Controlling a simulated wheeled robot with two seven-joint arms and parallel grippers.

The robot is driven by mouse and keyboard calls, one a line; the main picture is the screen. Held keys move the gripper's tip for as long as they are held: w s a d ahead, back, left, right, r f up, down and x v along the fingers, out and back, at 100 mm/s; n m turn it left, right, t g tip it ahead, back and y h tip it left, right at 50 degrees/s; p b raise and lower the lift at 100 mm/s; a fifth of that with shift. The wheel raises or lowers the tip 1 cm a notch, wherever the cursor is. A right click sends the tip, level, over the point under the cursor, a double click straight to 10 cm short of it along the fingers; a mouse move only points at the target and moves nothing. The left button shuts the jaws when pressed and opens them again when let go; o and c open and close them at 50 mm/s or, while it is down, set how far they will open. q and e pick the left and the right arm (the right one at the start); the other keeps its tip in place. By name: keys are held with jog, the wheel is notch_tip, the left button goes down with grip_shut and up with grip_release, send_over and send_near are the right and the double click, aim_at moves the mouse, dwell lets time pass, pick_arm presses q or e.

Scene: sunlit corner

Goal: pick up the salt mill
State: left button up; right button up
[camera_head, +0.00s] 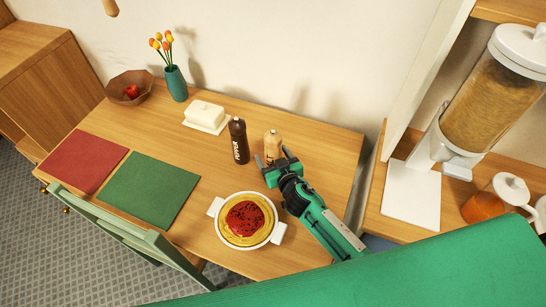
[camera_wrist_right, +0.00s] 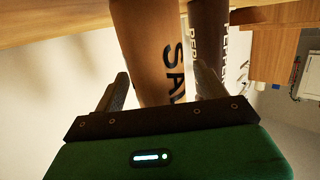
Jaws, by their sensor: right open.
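The salt mill (camera_head: 272,144) is a light wooden mill standing on the table, right of the dark pepper mill (camera_head: 238,141). My right gripper (camera_head: 274,164) is just in front of the salt mill. In the right wrist view the salt mill (camera_wrist_right: 152,50) stands large ahead, with the letters "SA" visible. The open fingers (camera_wrist_right: 160,88) reach toward it from either side, and I cannot tell whether they touch it. The pepper mill (camera_wrist_right: 208,40) shows close behind it to the right. My left gripper is not in view.
On the wooden table (camera_head: 310,140) a pot of pasta (camera_head: 246,220) stands near my right arm. A butter dish (camera_head: 206,115) is left of the mills. Green (camera_head: 149,188) and red (camera_head: 86,160) mats, a vase (camera_head: 176,84) and a bowl (camera_head: 122,92) are further left.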

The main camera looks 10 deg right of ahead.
jog(key=c, duration=1.2)
jog(key=shift+c, duration=0.2)
jog(key=shift+r, duration=0.55)
notch_tip(320, 180, up, 19)
send_over(275, 134)
jog(key=shift+w+a, duration=0.15)
jog(key=shift+w, duration=0.3)
jog(key=shift+s+d+f, duration=0.2)
jog(key=shift+s+f, duration=0.1)
jog(key=shift+s, duration=0.15)
jog(key=s+d+f+m+h, duration=0.2)
jog(key=s+d, duration=0.6)
jog(key=s, duration=0.5)
jog(key=shift+s+d+h, duration=0.25)
jog(key=shift+d+h, duration=0.1)
jog(key=shift+h, duration=0.15)
jog(key=shift+w+f, duration=0.1)
